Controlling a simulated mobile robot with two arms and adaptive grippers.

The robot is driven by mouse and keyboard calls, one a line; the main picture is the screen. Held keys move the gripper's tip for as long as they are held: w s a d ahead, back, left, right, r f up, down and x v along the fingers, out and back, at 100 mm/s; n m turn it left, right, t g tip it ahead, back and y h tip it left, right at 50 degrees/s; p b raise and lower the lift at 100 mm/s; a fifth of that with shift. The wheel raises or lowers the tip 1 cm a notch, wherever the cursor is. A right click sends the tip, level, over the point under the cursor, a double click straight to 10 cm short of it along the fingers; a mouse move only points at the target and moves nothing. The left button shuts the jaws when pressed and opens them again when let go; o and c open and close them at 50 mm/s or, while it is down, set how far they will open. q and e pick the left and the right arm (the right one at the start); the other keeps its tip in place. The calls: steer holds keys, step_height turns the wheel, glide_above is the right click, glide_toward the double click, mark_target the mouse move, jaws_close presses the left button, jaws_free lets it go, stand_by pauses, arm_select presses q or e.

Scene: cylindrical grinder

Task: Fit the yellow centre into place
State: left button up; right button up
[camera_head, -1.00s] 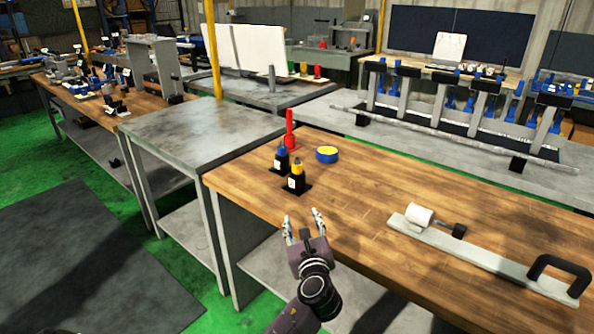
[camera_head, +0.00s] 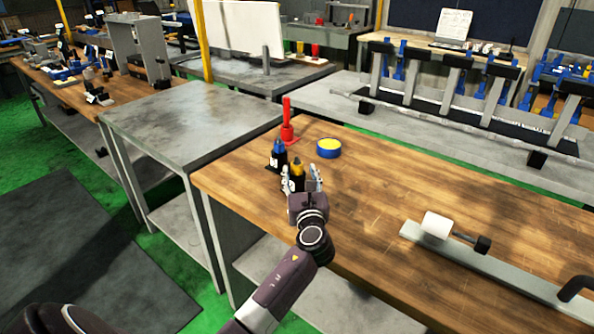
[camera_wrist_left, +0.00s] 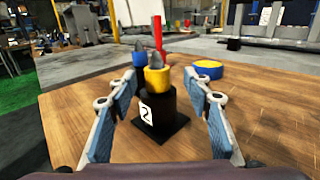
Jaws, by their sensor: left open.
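The yellow centre (camera_wrist_left: 157,75) has a grey pointed tip and sits upright in a black holder (camera_wrist_left: 158,108) labelled 2. In the head view the yellow centre (camera_head: 297,166) shows just beyond my left gripper (camera_head: 302,180). In the left wrist view my left gripper (camera_wrist_left: 163,105) is open, its fingers on either side of the holder and the yellow centre, with nothing clamped. A blue centre (camera_wrist_left: 139,56) stands in a similar black holder just behind; it also shows in the head view (camera_head: 279,147). My right gripper is not in view.
A red upright piece (camera_head: 287,124) and a blue-and-yellow round piece (camera_head: 328,148) stand behind the holders on the wooden bench (camera_head: 380,190). The bench between is clear.

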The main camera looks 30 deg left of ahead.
mark_target(298, 171)
arm_select(q)
steer(key=x, duration=0.3)
steer(key=shift+s+a+f, duration=0.15)
steer(key=shift+a+f, duration=0.05)
steer(key=shift+w+a, duration=0.35)
steer(key=shift+w, duration=0.05)
steer(key=shift+c, duration=0.6)
steer(key=c, duration=1)
steer(key=shift+r, duration=0.1)
jaws_close()
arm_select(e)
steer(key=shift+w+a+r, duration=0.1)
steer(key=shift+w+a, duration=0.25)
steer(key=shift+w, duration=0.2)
